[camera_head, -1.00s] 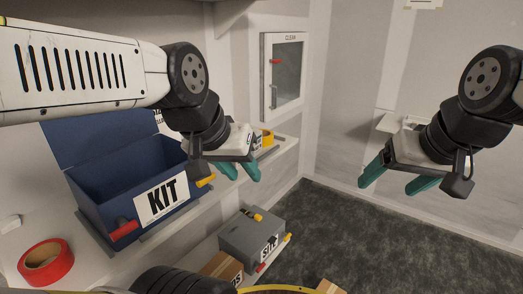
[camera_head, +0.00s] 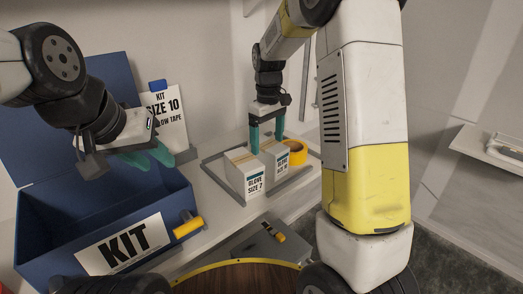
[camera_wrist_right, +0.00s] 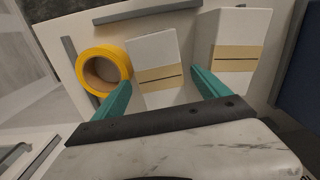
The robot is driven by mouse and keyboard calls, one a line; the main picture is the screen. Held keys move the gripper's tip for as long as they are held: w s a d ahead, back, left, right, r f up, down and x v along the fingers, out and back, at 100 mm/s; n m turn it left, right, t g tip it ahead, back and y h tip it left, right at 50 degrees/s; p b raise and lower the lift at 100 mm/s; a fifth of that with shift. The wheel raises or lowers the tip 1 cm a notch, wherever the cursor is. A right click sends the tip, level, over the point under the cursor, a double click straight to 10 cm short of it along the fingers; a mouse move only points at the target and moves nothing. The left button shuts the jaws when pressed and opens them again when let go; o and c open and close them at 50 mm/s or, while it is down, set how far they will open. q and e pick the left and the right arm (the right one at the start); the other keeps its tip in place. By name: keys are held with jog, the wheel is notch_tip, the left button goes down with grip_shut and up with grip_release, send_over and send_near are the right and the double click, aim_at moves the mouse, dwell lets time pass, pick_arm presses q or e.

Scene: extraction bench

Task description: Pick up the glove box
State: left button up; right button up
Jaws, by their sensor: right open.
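Two white glove boxes stand side by side on the tray. The nearer box (camera_head: 244,174) reads "GLOVE SIZE 7"; the other box (camera_head: 276,160) is beside the yellow tape, its size too small to read. My right gripper (camera_head: 267,138) is open above the tray, pointing down. In the right wrist view, the box beside the tape (camera_wrist_right: 156,68) lies between the open fingers, and the other box (camera_wrist_right: 234,45) is outside the right-hand finger. No grip on either shows. My left gripper (camera_head: 150,157) is open and empty above the blue kit box (camera_head: 180,190).
A yellow tape roll (camera_head: 296,151) sits on the tray (camera_head: 222,181) next to the boxes. A card (camera_head: 165,120) reading "KIT SIZE 10 ...LOW TAPE" stands behind the open kit box. A grey case (camera_head: 262,246) is below the shelf. My right arm hides part of the right side.

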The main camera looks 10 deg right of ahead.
aim_at(268, 158)
jog(key=f, duration=0.7)
jog(key=shift+s+d, duration=0.1)
jog(key=shift+s, duration=0.1)
jog(key=shift+r, duration=0.15)
jog(key=c, duration=1.8)
